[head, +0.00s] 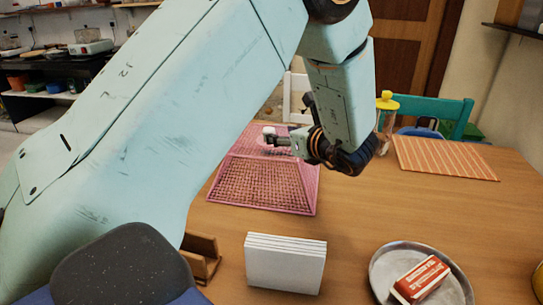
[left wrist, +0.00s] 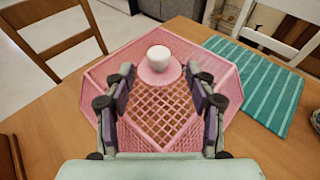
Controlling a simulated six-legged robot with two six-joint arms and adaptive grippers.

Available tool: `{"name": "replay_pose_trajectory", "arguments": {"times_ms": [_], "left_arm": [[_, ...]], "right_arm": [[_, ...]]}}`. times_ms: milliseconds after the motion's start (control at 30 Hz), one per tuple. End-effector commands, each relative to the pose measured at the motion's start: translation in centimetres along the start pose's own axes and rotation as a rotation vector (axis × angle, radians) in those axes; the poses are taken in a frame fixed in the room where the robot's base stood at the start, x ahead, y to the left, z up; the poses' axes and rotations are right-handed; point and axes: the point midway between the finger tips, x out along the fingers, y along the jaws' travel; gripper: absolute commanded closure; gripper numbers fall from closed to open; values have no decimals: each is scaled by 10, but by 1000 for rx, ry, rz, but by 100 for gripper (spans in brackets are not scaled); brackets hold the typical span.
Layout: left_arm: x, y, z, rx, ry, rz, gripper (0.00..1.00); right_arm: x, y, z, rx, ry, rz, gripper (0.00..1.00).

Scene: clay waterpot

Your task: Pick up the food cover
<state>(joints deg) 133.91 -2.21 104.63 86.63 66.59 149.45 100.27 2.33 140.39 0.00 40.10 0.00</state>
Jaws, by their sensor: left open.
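The food cover (head: 262,187) is a pink mesh dome with sloping sides and a white knob on a pink disc at its top. It stands on the wooden table, left of the middle in the head view. In the left wrist view the cover (left wrist: 112,75) fills the middle, with its white knob (left wrist: 159,55) just beyond and between the fingertips. My left gripper (head: 275,139) is at the knob's height in the head view, and its fingers (left wrist: 160,80) are spread apart. Contact with the knob cannot be told. My right gripper is not in view.
A white block of panels (head: 285,263) and a metal tray (head: 378,261) with a red box (head: 420,279) are at the front. A yellow-topped jar (head: 386,119) and an orange striped mat (head: 444,158) lie to the right. A teal mat (left wrist: 262,85) lies beside the cover.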

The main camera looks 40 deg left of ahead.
Motion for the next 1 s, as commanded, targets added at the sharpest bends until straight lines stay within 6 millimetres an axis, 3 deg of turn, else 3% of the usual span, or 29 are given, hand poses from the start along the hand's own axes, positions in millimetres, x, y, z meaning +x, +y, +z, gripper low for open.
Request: {"name": "replay_pose_trajectory", "arguments": {"times_ms": [333, 667, 1000], "left_arm": [[44, 0, 1, -1, 2, 3, 44], [49, -3, 3, 0, 0, 1, 45], [48, -3, 3, 0, 0, 1, 74]], "right_arm": [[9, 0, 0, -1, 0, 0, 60], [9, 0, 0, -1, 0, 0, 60], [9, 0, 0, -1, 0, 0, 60]]}}
